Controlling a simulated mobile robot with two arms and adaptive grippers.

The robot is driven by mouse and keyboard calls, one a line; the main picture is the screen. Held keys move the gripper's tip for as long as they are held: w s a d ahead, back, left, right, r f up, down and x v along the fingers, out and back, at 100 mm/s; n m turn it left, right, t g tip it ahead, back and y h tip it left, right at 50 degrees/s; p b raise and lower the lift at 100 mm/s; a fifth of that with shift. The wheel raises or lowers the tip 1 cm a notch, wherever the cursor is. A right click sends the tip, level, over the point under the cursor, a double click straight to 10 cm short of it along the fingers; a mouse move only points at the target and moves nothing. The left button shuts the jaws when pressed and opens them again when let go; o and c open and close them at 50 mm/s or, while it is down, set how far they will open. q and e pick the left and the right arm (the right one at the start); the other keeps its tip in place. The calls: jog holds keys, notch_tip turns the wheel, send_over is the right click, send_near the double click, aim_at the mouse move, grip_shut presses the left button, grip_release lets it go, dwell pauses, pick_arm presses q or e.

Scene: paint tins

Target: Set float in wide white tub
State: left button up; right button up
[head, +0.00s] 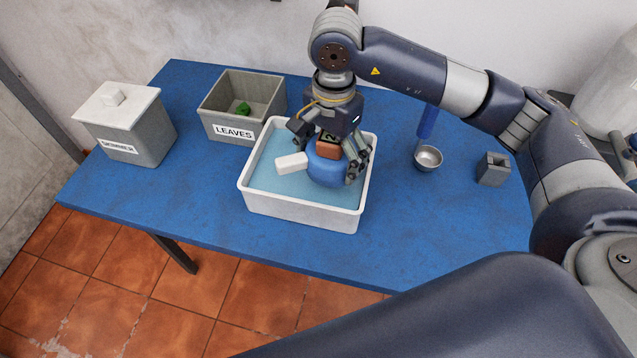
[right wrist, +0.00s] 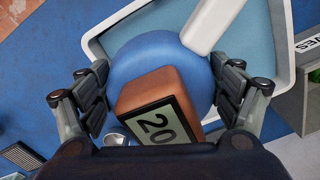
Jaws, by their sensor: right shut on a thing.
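The float has a round blue body (head: 326,172), an orange block on top with a display reading 20, and a white bar (head: 291,163) sticking out to the left. It also shows in the right wrist view (right wrist: 162,68). My right gripper (head: 330,155) points down with its fingers on both sides of the blue body, shut on it. The wide white tub (head: 300,214) holds light blue water, and the float is inside its outline, toward its right side. I cannot tell whether the float touches the water. My left gripper is not in view.
The LEAVES bin (head: 221,129), open with a green thing inside, stands behind the tub's left. A lidded SKIMMER bin (head: 151,138) is at far left. A metal ladle (head: 428,158) with blue handle and a small grey holder (head: 492,169) are at right. The blue table's (head: 200,205) front left is clear.

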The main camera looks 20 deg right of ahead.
jog(key=w+m, duration=0.2)
jog(key=m, duration=0.1)
jog(key=w+m, duration=0.1)
jog(key=m, duration=0.1)
jog(key=shift+a+f, duration=0.2)
jog(key=shift+f, duration=0.15)
jog(key=shift+w+a+f+m, duration=0.2)
jog(key=shift+w+m, duration=0.15)
jog(key=shift+m, duration=0.25)
notch_tip(320, 180, down, 10)
jog(key=shift+d+r+p, duration=0.1)
jog(key=shift+r+p, duration=0.1)
jog(key=shift+p, duration=0.8)
jog(key=shift+f+b, duration=0.3)
jog(key=o, duration=1)
jog(key=shift+o, duration=0.2)
jog(key=shift+r, duration=0.15)
jog(key=shift+r, duration=0.2)
notch_tip(320, 180, up, 12)
jog(key=shift+f+b, duration=0.15)
jog(key=shift+b, duration=0.65)
